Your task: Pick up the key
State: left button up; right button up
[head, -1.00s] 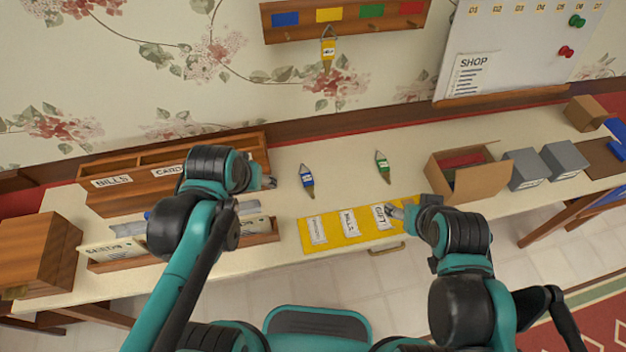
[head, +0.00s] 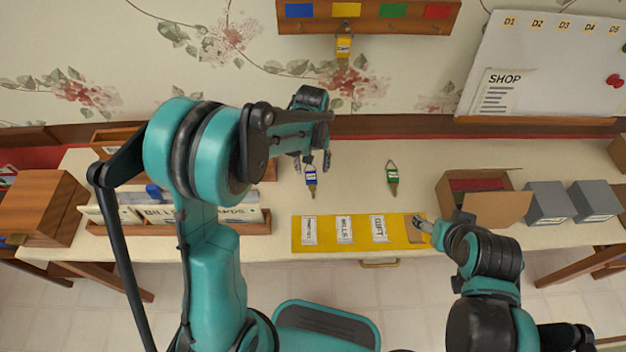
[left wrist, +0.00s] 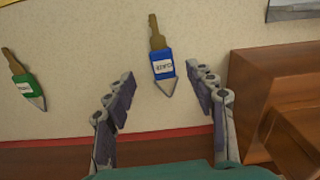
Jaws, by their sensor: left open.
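A key with a blue tag (head: 311,180) lies on the cream table; in the left wrist view the blue-tagged key (left wrist: 162,68) lies ahead of my open fingers, in line with the gap. My left gripper (head: 312,163) is open at the tag end, and nothing is between its fingers (left wrist: 160,82). A key with a green tag (head: 392,177) lies to the right on the table. A key with a yellow tag (head: 344,46) hangs from the wall rack. My right gripper (head: 424,222) is at the yellow mat's right end; its jaws are too small to read.
The yellow mat (head: 300,247) with several labelled cards is on the table's front edge. Wooden letter holders (head: 255,228) are at left, partly behind my left arm. An open cardboard box (head: 498,208) and grey boxes (head: 547,202) are at right. The wall key rack (head: 372,25) is above.

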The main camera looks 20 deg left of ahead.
aim_at(311, 178)
pick_arm(q)
jog(key=f+b, duration=0.1)
jog(key=f, duration=0.2)
jog(key=f+b, duration=0.1)
jog(key=f, duration=0.1)
jog(key=shift+w+a+f+b, duration=0.2)
jog(key=shift+w+f+b, duration=0.05)
jog(key=shift+f+b, duration=0.1)
jog(key=shift+r, duration=0.1)
jog(key=shift+c, duration=0.3)
jog(key=c, duration=1.1)
